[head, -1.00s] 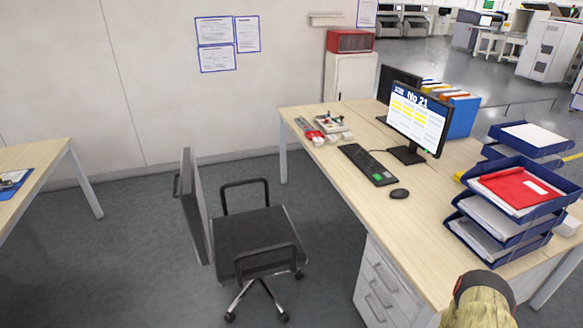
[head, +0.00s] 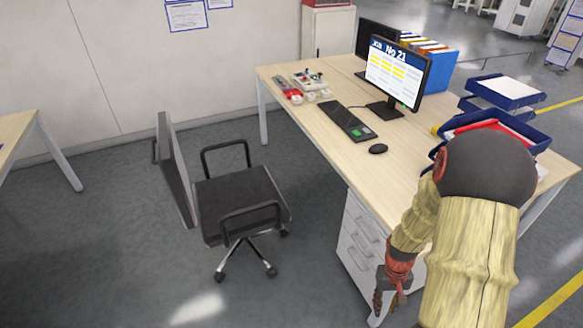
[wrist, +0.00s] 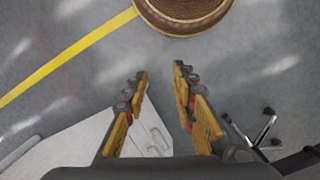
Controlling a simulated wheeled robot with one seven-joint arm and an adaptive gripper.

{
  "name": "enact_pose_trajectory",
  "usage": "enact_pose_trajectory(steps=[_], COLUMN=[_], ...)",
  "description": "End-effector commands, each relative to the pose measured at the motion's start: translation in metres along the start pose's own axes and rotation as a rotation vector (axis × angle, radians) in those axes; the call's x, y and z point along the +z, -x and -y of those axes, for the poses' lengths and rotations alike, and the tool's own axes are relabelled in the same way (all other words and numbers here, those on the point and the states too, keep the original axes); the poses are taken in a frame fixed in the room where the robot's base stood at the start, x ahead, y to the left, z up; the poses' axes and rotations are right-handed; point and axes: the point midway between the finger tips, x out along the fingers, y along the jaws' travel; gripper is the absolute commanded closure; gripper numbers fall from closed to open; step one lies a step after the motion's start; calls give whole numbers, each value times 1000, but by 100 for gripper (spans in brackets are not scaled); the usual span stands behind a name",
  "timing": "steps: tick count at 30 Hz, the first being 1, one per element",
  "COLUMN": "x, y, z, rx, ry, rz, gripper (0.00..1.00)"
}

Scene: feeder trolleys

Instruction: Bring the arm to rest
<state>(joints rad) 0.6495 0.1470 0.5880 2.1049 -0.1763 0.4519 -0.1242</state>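My gripper (wrist: 160,85) shows in the wrist view with its two yellow-padded fingers apart and nothing between them. It points down towards the grey floor, beside the white drawer unit. In the head view my gripper (head: 388,300) hangs low at the end of my folded arm, in front of the drawer unit (head: 360,240); its fingertips are small and partly dark there. My arm covers part of the desk's right end and of the trays.
A desk (head: 330,150) carries a monitor (head: 395,75), keyboard (head: 348,122), mouse (head: 378,149) and stacked blue trays (head: 505,90). An office chair (head: 240,195) stands left of the drawers. A second table (head: 15,130) is at far left.

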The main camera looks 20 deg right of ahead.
Motion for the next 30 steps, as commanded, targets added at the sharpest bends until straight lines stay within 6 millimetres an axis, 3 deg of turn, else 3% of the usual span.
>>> enact_pose_trajectory(steps=[1, 3, 12, 24, 27, 30], x=[1, 8, 56, 113, 123, 130], y=[32, 69, 204, 342, 368, 376], z=[10, 24, 94, 171, 184, 193], rx=[8, 13, 4, -61, -79, -91], ry=[-5, -16, 17, 246, 298, 338], rz=[-12, -22, -138, -540, -622, -652], gripper=[73, 73, 73, 73, 73, 73])
